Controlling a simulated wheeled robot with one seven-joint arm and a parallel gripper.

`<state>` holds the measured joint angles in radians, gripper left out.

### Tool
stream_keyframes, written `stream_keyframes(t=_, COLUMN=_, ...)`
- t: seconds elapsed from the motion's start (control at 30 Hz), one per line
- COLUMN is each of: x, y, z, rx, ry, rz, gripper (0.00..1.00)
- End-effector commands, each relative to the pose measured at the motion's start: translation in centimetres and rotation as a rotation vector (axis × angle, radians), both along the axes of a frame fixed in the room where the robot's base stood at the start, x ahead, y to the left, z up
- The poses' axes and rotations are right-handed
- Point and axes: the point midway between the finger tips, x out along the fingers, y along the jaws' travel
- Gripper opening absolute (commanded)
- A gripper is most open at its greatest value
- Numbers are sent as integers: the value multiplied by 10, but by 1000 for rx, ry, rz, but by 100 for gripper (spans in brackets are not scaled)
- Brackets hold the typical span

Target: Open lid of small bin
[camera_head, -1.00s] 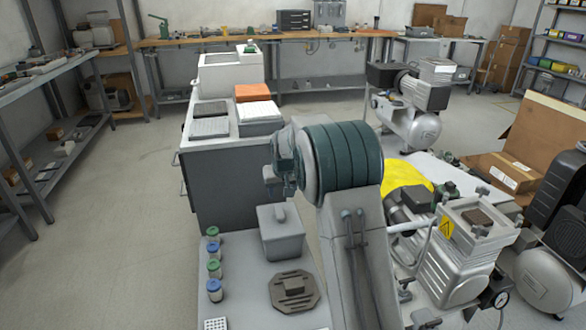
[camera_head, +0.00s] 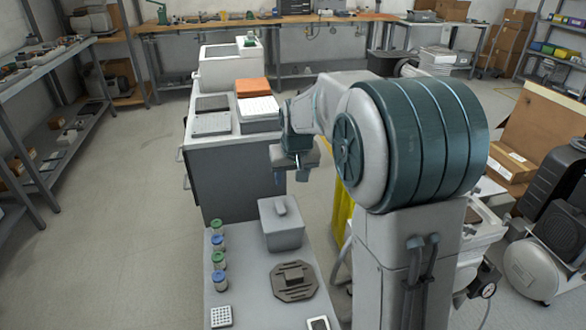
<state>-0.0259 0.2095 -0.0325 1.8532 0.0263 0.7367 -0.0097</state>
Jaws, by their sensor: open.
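My gripper (camera_head: 291,174) hangs above and just behind the bin in the picture, jaws open and pointing down. It looks empty and apart from the lid. My arm covers much of the right side of the view.
Several capped jars (camera_head: 219,256) stand in a row left of the bin. A dark octagonal plate (camera_head: 294,281) lies in front of it. A white perforated block (camera_head: 221,316) is at the front left. A dark cabinet (camera_head: 232,180) stands behind. Open floor lies to the left.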

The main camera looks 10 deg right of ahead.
Motion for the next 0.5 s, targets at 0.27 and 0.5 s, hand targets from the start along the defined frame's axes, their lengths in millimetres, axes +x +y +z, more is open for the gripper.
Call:
stream_keyframes(t=0.27, x=-11, y=0, z=9, rx=0, ry=3, rz=-1, gripper=51)
stream_keyframes(t=0.5, x=-11, y=0, z=9, rx=0, ry=3, rz=-1, gripper=51)
